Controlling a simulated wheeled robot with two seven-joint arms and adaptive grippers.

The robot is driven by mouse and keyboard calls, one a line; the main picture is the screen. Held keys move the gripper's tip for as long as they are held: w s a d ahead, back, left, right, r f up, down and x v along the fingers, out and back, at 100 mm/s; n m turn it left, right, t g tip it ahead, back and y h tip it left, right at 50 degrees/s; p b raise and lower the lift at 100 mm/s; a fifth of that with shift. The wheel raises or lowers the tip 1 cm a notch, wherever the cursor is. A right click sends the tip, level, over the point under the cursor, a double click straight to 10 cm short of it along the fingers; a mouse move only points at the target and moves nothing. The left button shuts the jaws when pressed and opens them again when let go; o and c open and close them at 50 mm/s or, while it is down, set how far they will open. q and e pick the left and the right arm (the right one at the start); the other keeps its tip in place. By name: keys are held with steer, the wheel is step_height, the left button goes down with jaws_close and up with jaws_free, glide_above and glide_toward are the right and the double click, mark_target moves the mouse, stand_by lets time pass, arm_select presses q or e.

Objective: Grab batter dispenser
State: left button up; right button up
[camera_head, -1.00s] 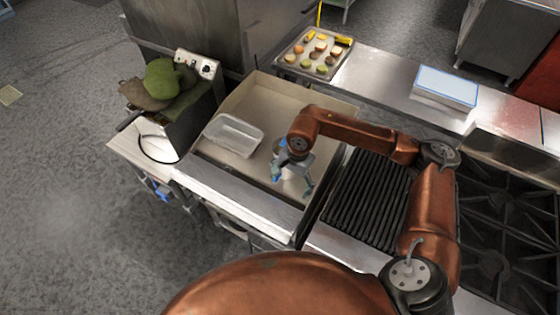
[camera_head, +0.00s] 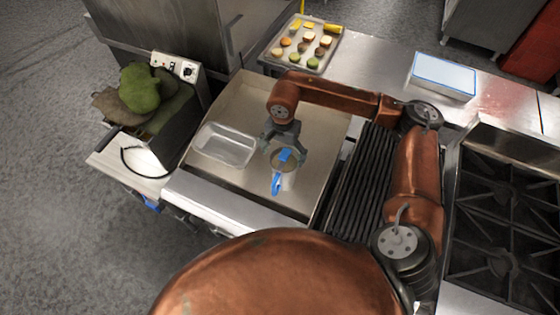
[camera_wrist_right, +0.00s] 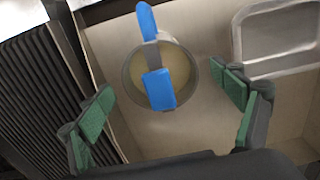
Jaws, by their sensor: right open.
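The batter dispenser (camera_head: 284,176) is a small round metal vessel with a blue handle and a blue lever, standing upright on the flat griddle. In the right wrist view the dispenser (camera_wrist_right: 160,75) lies ahead, between the finger directions, with pale batter showing inside. My right gripper (camera_head: 287,153) is open and just behind the dispenser in the head view. In the wrist view its green-padded fingers (camera_wrist_right: 168,100) are spread wide, with nothing between the pads. My left gripper is not in view.
A clear rectangular container (camera_head: 225,146) sits on the griddle (camera_head: 250,100) left of the dispenser. A ribbed grill (camera_head: 362,180) and a burner stove (camera_head: 505,205) lie to the right. A fryer (camera_head: 165,130) stands left; a food tray (camera_head: 306,45) is behind.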

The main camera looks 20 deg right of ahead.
mark_target(282, 176)
steer(key=shift+w+f, duration=0.35)
steer(key=shift+a+f, duration=0.15)
steer(key=shift+f, duration=0.2)
steer(key=shift+s+d+f+p, duration=0.25)
steer(key=shift+s+f+p, duration=0.15)
steer(key=shift+s+f, duration=0.2)
steer(key=f, duration=0.1)
steer(key=f+p, duration=0.1)
steer(key=shift+w+d+f, duration=0.25)
steer(key=shift+d+f, duration=0.05)
step_height(282, 176, down, 2)
steer(key=shift+f, duration=0.15)
steer(key=c, duration=1.9)
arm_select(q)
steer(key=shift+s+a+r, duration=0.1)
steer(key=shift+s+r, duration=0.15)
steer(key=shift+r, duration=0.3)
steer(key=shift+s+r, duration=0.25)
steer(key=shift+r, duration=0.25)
arm_select(e)
steer(key=shift+w, duration=0.1)
steer(key=shift+c, duration=1.4)
